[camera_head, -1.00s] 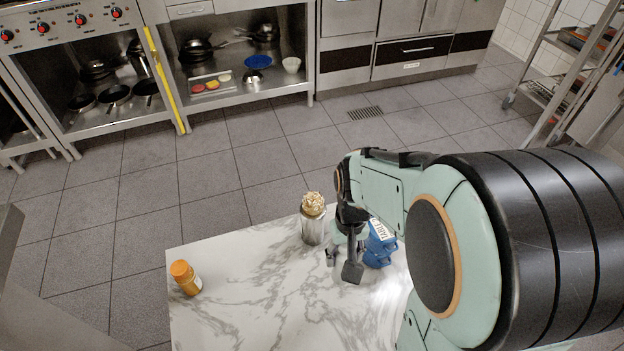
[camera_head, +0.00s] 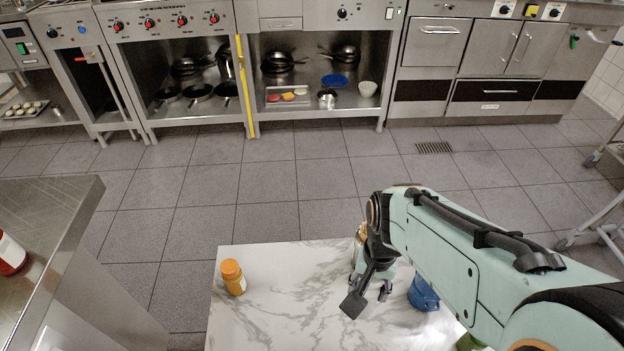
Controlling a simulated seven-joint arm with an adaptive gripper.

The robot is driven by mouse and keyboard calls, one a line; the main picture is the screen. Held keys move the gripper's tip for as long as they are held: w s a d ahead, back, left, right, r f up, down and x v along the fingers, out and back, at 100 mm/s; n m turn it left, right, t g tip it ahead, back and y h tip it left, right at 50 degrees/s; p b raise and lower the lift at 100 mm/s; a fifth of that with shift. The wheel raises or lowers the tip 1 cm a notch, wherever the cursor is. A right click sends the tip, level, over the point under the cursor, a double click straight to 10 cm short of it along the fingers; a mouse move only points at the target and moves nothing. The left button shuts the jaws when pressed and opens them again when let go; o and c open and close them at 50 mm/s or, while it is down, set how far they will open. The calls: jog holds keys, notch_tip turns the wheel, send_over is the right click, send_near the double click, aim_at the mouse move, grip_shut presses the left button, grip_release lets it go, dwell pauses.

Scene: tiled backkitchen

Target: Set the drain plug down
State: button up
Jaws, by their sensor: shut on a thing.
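My gripper (camera_head: 370,295) points down over the white marble-patterned table (camera_head: 290,310), right of the orange bottle. Its dark fingers show, one of them ending in a broad, flat, dark piece. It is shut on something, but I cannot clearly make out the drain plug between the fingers. I cannot tell whether the plug touches the tabletop.
An orange bottle (camera_head: 233,277) stands at the table's left. A metal container with a beige top (camera_head: 360,240) is mostly hidden behind my gripper, and a blue item (camera_head: 423,295) is partly behind my arm. Tabletop between bottle and gripper is clear. A steel counter (camera_head: 50,225) stands left.

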jog(key=a+r+n, duration=0.1)
jog(key=a+n, duration=0.1)
jog(key=a, duration=0.3)
jog(key=shift+w+a+f, duration=0.4)
jog(key=shift+w+f, duration=1.7)
jog(key=shift+w, duration=0.25)
jog(key=shift+w+a+f, duration=0.35)
jog(key=shift+w+f, duration=1.75)
jog(key=shift+w, duration=0.25)
jog(key=shift+w+a+f, duration=0.4)
jog(key=shift+w+f, duration=1.7)
jog(key=shift+w, duration=0.25)
jog(key=shift+f, duration=0.2)
jog(key=o, duration=1.2)
jog(key=shift+r, duration=0.15)
